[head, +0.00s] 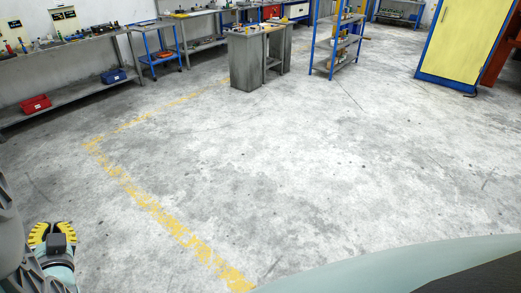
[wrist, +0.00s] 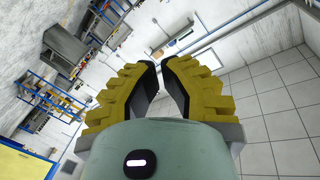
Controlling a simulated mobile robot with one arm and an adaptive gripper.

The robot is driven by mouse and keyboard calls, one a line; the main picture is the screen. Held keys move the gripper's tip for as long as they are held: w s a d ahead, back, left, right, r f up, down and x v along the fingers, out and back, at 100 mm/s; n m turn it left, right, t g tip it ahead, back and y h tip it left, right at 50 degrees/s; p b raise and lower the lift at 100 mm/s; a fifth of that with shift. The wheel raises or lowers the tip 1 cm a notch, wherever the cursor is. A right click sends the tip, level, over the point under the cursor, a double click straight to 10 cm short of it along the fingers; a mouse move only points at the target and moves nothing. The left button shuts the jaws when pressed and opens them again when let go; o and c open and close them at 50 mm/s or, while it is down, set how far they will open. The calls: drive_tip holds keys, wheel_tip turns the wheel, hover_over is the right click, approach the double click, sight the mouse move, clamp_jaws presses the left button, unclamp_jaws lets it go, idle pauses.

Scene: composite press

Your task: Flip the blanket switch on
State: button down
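No blanket switch can be made out in either view. My gripper (head: 52,232) shows at the lower left of the head view, with yellow ridged fingers. In the wrist view my gripper (wrist: 161,66) shows its two yellow fingers with dark inner pads and a gap between the tips. It is open, with nothing between the fingers, and it is apart from every object in view.
A long workbench (head: 75,41) with a red bin (head: 36,104) and a blue bin (head: 113,76) stands along the left wall. A grey table (head: 245,62), a blue-framed shelf (head: 340,45) and a yellow cabinet (head: 458,38) stand at the back. The concrete floor (head: 300,160) is clear.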

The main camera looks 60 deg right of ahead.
drive_tip(key=a+f+g+y+b, duration=0.2)
drive_tip(key=a+f+y+b, duration=0.3)
drive_tip(key=f, duration=0.5)
drive_tip(key=a+f+n+g+y+b, duration=0.1)
drive_tip(key=a+f+y+b, duration=0.1)
drive_tip(key=a+f+b, duration=0.7)
drive_tip(key=a+f+g+y+b, duration=0.2)
drive_tip(key=a+f+y+b, duration=0.25)
drive_tip(key=f, duration=0.65)
drive_tip(key=s+a+f+n+g+y+b, duration=0.2)
drive_tip(key=s+a+n+g+y+b, duration=0.2)
drive_tip(key=a+y+b, duration=0.3)
drive_tip(key=s+a+f+n+g+y+b, duration=0.2)
drive_tip(key=s+a+n+g+y+b, duration=0.2)
drive_tip(key=b, duration=1.2)
drive_tip(key=shift+s+a+f+g+y, duration=0.35)
drive_tip(key=shift+s+a+g+y, duration=0.45)
drive_tip(key=shift+s+a+y, duration=1.35)
drive_tip(key=shift+w+a+n+h, duration=0.3)
drive_tip(key=shift+w+a+h, duration=0.15)
drive_tip(key=shift+a+h, duration=0.15)
drive_tip(key=b+x, duration=0.3)
drive_tip(key=x, duration=1.1)
drive_tip(key=shift+s, duration=0.1)
